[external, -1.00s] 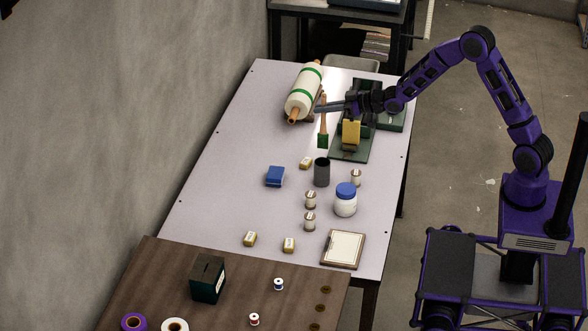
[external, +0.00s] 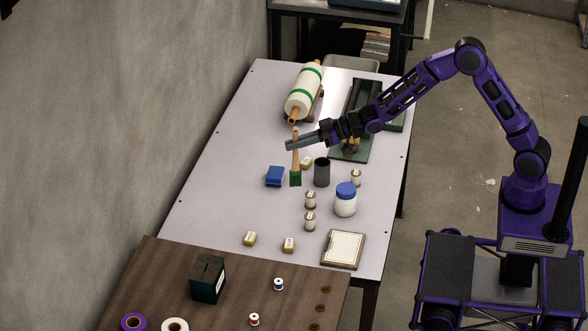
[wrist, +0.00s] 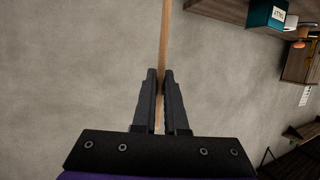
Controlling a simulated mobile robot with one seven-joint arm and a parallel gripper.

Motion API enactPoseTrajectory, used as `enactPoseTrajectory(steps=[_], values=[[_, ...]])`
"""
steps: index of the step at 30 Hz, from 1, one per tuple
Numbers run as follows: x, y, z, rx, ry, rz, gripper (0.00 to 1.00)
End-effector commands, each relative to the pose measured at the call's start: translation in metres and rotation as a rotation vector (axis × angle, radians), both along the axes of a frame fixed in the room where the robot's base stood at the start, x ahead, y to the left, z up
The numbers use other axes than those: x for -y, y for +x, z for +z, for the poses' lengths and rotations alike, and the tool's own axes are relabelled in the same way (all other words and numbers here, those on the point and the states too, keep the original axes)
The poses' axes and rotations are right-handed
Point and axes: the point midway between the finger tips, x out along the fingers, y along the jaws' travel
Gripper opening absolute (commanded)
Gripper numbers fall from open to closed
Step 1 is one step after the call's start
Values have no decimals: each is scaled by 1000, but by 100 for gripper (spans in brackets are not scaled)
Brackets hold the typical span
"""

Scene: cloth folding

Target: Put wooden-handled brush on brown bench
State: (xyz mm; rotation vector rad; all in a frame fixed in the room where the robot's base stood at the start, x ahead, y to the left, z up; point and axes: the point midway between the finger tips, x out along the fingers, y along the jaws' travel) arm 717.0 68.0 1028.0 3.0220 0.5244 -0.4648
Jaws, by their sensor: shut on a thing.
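The wooden-handled brush (external: 295,160) hangs upright with its green bristles down. My gripper (external: 291,145) is shut on its wooden handle and holds it above the light table. In the wrist view my gripper (wrist: 160,78) has the brush handle (wrist: 165,40) between its two fingers; the bristles are out of that view. The brown bench (external: 150,275) is at the lower left in the external view, at the near end of the light table. It also shows at the top right of the wrist view (wrist: 222,10).
The light table (external: 225,200) holds a blue box (external: 275,176), a dark cup (external: 322,172), a blue-lidded jar (external: 345,200), a framed pad (external: 343,249) and several small items. A dark green box (external: 208,279), spools and buttons stand on the bench. Bare bench shows between them.

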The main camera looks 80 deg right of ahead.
Motion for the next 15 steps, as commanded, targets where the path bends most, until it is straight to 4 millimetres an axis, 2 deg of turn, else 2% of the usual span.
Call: enactPoseTrajectory(steps=[1, 5, 9, 12, 15], values=[[-31, 0, 1, 1, 1, 46, 0], [-102, -7, 7, 2, 1, 153, 0], [-176, -22, 15, 3, 2, 262, 0], [-221, -36, 19, 3, 1, 328, 0], [-256, -48, 24, 3, 0, 381, 0]])
